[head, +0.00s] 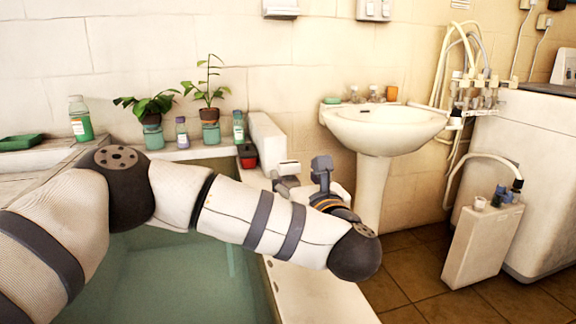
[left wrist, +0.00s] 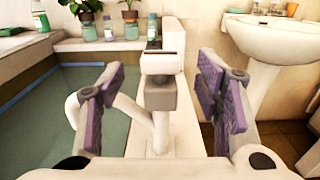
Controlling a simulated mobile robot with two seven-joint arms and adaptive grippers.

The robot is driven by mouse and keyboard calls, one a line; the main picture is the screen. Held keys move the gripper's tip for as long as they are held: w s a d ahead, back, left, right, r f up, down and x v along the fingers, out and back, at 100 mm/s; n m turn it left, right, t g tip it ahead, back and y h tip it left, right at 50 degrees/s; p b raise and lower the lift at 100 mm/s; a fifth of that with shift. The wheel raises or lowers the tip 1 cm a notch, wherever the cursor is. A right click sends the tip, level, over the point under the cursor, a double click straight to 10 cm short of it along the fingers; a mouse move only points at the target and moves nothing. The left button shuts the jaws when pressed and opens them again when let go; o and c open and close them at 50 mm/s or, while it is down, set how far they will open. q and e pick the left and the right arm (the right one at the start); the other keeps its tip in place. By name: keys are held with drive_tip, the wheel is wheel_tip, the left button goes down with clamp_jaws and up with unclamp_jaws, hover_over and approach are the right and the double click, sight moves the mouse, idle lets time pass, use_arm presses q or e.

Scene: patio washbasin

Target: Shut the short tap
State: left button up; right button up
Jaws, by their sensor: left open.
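A white tap (left wrist: 160,128) with a grey collar and a blocky white top stands on the tub's ledge, between the fingers of my left gripper (left wrist: 163,98) and beyond them. A curved white pipe is on its left side. My left gripper is open, and I see a gap on both sides of the tap. In the head view my left gripper (head: 304,178) is over the ledge, and the tap's white top (head: 288,168) shows beside it; the rest of the tap is mostly hidden. I see no running water. My right gripper is not in view.
A green-water tub (head: 180,275) is at the left, below my arm. Potted plants (head: 208,115) and bottles (head: 80,118) line its back edge. A white washbasin (head: 385,128) on a pedestal is at the right.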

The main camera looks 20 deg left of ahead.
sight(291, 166)
use_arm(q)
drive_tip(key=x, duration=0.6)
drive_tip(key=shift+w+a+r, duration=0.1)
drive_tip(key=shift+w, duration=0.05)
drive_tip(key=c, duration=1.2)
drive_tip(key=shift+o, duration=0.2)
